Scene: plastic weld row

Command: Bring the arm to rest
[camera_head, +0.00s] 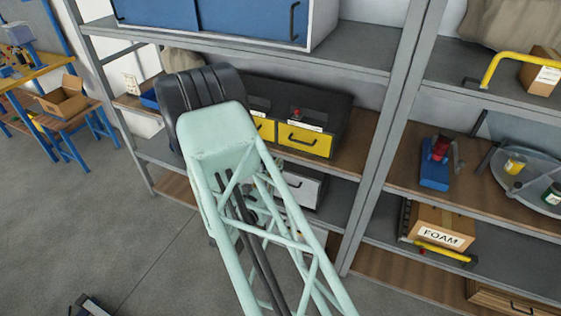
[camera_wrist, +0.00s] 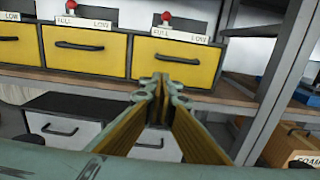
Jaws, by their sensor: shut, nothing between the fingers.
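My gripper (camera_wrist: 159,88) shows in the wrist view with its two yellow-padded fingers meeting at the tips. It is shut and empty. It points at the shelf rack, in front of a yellow drawer (camera_wrist: 174,61) and a white drawer unit (camera_wrist: 75,128) below it. In the head view my pale green arm reaches up across the middle of the picture. The gripper itself is hidden there behind the arm.
Grey metal shelving (camera_head: 378,150) stands close in front of my arm. Its shelves hold yellow drawers (camera_head: 304,139), a foam box (camera_head: 440,228) and a blue vise (camera_head: 434,172). A small table with a cardboard box (camera_head: 65,99) stands at far left. Grey floor (camera_head: 90,215) is open at left.

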